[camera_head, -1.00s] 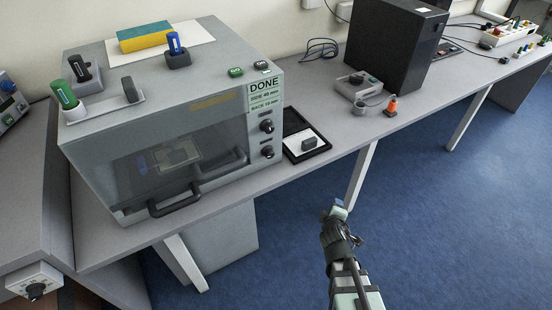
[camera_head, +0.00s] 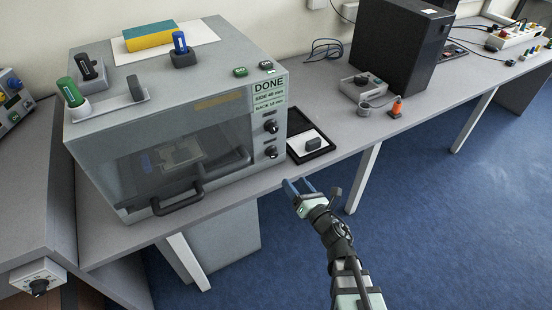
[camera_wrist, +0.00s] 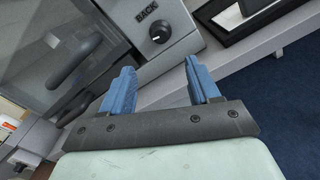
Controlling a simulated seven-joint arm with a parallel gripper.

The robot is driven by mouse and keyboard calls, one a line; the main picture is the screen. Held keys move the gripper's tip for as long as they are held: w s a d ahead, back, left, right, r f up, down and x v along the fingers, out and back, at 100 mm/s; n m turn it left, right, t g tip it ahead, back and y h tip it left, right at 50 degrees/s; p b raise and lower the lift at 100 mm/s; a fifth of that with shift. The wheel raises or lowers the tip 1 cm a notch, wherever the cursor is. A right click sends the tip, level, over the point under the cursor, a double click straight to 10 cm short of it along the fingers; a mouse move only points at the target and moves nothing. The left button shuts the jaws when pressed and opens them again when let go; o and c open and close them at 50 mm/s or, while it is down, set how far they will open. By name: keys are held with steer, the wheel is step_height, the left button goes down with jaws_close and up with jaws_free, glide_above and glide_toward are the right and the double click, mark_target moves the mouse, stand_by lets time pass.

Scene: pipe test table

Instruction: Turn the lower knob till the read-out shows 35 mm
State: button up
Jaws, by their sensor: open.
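The lower knob (camera_head: 271,152) is round and dark, on the right of the front of a grey machine (camera_head: 165,105). In the wrist view the knob (camera_wrist: 160,32) has a light pointer mark and the word BACK beside it. The read-out (camera_head: 268,94) above the knobs says DONE, with a SIDE line and a BACK line in mm; the figures are too small to read surely. My gripper (camera_head: 298,184) is open and empty, in front of and below the lower knob, apart from it. Its two blue fingers (camera_wrist: 159,72) point toward the knob in the wrist view.
The upper knob (camera_head: 270,127) sits just above the lower one. A door handle (camera_head: 178,202) sticks out to the left. A black tray (camera_head: 322,149) with a dark block lies to the right.

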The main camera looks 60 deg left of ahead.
mark_target(275, 157)
steer(key=a, duration=1.3)
steer(key=shift+a, duration=0.2)
steer(key=c, duration=1)
